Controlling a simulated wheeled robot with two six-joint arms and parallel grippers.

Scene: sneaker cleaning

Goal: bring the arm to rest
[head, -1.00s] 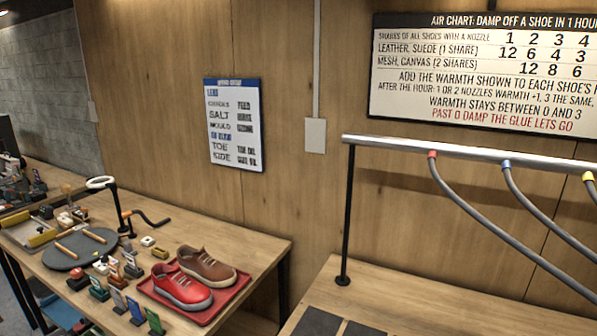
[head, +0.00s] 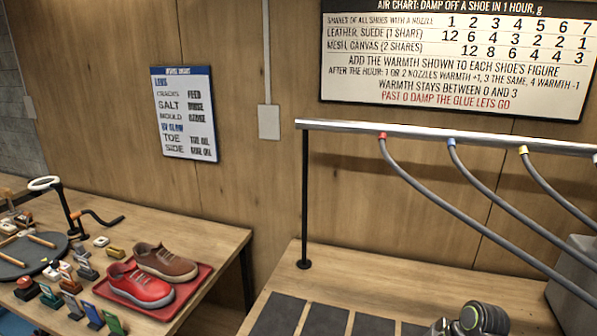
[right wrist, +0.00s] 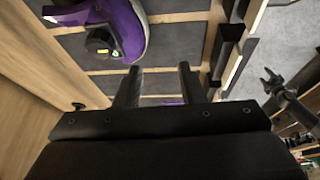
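My right gripper (right wrist: 161,86) shows in the right wrist view, with its two dark fingers apart and nothing seen between their tips. A purple shoe (right wrist: 128,25) lies on a dark mat (right wrist: 190,38) beyond the fingers, apart from them. A black piece with a yellow-green mark (right wrist: 100,42) sits by the shoe's end. A bit of purple (right wrist: 172,101) shows between the fingers lower down, too little to identify.
In the head view, a red tray (head: 188,303) holds a red shoe (head: 141,287) and a brown shoe (head: 166,262) on the left table. A rail (head: 345,128) with hoses (head: 432,183) spans the right bench, which has dark mats (head: 278,316). A dark, green-ringed part (head: 484,318) is at the lower edge.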

